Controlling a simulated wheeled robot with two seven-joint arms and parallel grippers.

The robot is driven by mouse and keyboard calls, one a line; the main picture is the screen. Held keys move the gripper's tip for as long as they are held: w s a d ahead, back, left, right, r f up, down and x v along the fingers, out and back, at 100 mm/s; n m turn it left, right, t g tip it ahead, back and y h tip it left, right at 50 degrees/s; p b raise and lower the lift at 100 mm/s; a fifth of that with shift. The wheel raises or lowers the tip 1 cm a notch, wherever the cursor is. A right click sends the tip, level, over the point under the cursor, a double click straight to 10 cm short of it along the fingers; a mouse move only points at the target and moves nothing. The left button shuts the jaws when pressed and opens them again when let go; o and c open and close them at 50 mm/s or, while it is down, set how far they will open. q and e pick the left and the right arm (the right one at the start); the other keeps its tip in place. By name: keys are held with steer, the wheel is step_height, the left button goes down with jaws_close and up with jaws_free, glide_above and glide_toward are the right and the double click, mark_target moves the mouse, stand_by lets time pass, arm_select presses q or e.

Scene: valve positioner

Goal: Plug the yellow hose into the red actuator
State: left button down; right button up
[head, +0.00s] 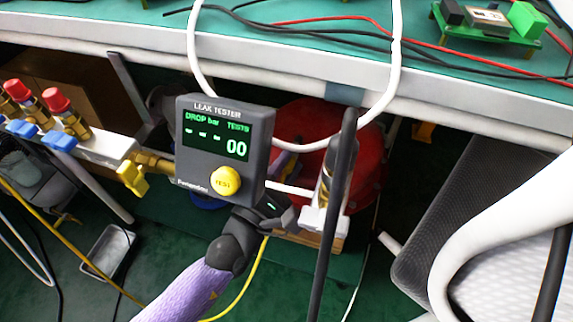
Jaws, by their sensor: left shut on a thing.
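The red actuator (350,172) is a large rounded red body below the bench edge, partly hidden behind the leak tester. The yellow hose (252,272) rises from the floor to my left gripper (283,212), whose arm comes in from below in a purple sleeve. The gripper is shut, and the hose runs up into it; the hose end is hidden. The gripper sits just below the tester, in front of and below the actuator in the picture. A metal fitting with a white block (312,217) is right of the gripper. My right gripper is not in view.
The grey leak tester (228,150) blocks the view in the middle. A manifold (105,149) with red caps and blue and yellow taps is at left. A dark upright rod or cable (335,215) stands right of the gripper. A white hose loop (394,60) hangs from the green bench.

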arm_select(q)
steer(key=shift+w+d, duration=0.1)
steer(key=shift+w, duration=0.25)
steer(key=shift+c, duration=2)
jaws_free()
steer(key=shift+s+f, duration=0.1)
steer(key=shift+s, duration=0.05)
